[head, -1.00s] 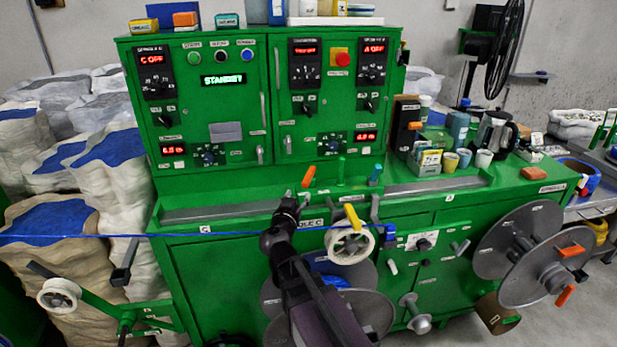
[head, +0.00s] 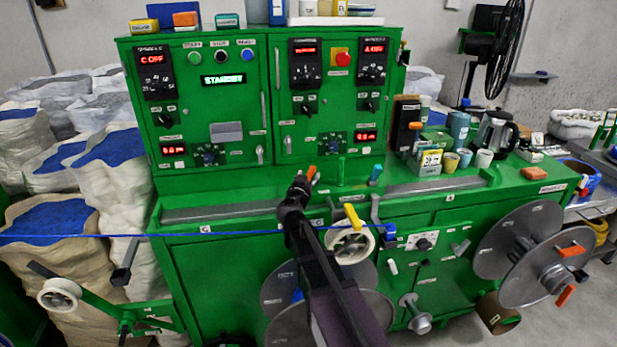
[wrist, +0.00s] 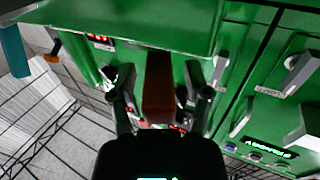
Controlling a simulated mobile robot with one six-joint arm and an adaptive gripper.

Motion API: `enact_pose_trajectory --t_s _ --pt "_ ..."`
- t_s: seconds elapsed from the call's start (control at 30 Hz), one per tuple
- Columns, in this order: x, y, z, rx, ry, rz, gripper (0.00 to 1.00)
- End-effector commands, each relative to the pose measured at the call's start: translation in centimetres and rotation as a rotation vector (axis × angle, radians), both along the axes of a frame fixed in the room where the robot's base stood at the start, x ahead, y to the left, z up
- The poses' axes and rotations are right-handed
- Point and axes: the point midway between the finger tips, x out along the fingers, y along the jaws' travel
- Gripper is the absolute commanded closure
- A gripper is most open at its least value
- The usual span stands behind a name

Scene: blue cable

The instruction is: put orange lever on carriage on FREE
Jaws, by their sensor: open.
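The orange lever (head: 311,173) stands at the middle of the green machine's front ledge, partly hidden behind my gripper in the head view. My gripper (head: 301,183) is at the lever. In the wrist view the lever (wrist: 158,88) looks dark red-brown and stands between the two spread fingers of my gripper (wrist: 160,74), with a gap on each side. The fingers are open and not closed on it. The carriage under the lever and any FREE label are hidden or too small to read.
A blue cable (head: 180,236) runs across the front, past my arm, to a white pulley (head: 350,246) with a yellow lever (head: 353,216). A teal lever (head: 376,173) stands to the right. Large grey reels (head: 518,240) are at the right.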

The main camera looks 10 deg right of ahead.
Motion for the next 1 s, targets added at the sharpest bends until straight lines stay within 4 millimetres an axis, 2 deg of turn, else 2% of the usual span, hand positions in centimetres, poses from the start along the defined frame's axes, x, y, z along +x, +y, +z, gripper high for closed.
enact_pose_trajectory --t_s 0.23,0.27,0.47,0.77,1.0 --pt "0.02 -0.03 0.00 0.000 0.000 0.000 0.37" --pt "0.01 -0.03 0.00 0.000 0.000 0.000 0.40" --pt "0.01 -0.03 0.00 0.000 0.000 0.000 1.00" --pt "0.01 0.07 0.01 0.000 0.000 0.003 1.00" --pt "-0.04 0.90 0.01 0.000 0.000 0.040 1.00"
